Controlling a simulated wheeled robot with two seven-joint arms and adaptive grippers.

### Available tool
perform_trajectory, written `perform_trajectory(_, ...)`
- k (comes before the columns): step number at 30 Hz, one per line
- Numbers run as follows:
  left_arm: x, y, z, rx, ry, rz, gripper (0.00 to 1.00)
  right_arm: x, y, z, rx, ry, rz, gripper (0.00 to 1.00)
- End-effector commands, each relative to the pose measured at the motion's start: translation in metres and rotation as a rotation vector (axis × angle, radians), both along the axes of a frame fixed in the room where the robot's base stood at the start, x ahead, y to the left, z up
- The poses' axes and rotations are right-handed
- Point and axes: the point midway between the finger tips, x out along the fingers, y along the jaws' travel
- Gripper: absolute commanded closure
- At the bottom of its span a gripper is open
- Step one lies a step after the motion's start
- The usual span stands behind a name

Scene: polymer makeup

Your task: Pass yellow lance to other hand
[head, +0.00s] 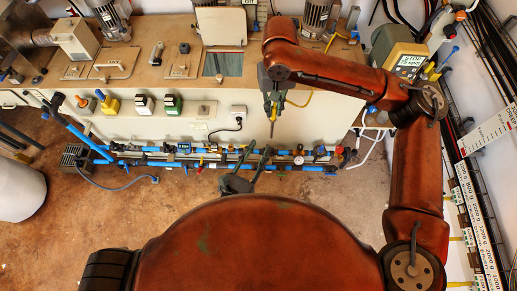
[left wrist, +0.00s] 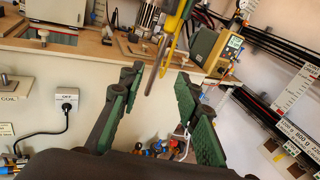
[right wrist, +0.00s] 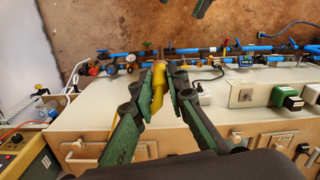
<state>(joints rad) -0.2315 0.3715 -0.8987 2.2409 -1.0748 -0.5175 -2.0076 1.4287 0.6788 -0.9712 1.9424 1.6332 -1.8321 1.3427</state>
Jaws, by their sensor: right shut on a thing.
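The yellow lance (head: 273,114) hangs from my right gripper (head: 271,102), pointing down in the head view. In the right wrist view, my right gripper (right wrist: 164,72) is shut on the lance (right wrist: 157,88). My left gripper (head: 255,154) is below the lance in the head view, apart from it. In the left wrist view, my left gripper (left wrist: 157,76) is open and empty, with green pads facing each other. The lance's grey tip (left wrist: 152,80) appears between these fingers in the picture, but its depth is hard to tell.
The bench top (head: 150,62) with fixtures lies behind my right gripper. A blue pipe rail with valves (head: 215,163) runs along the bench's foot. A black cable and wall plug (head: 238,112) are left of the lance. Open brown floor (head: 105,220) lies at left.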

Motion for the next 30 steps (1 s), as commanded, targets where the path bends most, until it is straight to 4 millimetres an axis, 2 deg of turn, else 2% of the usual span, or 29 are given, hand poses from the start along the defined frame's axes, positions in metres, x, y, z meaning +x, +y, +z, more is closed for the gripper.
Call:
perform_trajectory(1,-0.004,-0.001,0.011,0.014,-0.026,-0.005,0.69,0.000,0.000,0.000,0.000,0.000,0.000,1.00)
perform_trajectory(3,-0.007,-0.001,0.020,0.031,-0.051,-0.007,0.69,0.000,0.000,0.000,0.000,0.000,0.000,1.00)
perform_trajectory(8,-0.002,-0.005,0.028,0.042,-0.073,-0.007,0.69,0.000,0.000,0.000,0.000,0.000,0.000,1.00)
perform_trajectory(21,0.067,-0.037,0.027,0.041,-0.070,-0.007,0.69,0.000,0.000,0.000,0.000,0.000,0.000,1.00)
perform_trajectory(30,0.096,-0.051,0.026,0.041,-0.068,-0.007,0.69,0.000,0.000,0.000,0.000,0.000,0.000,1.00)
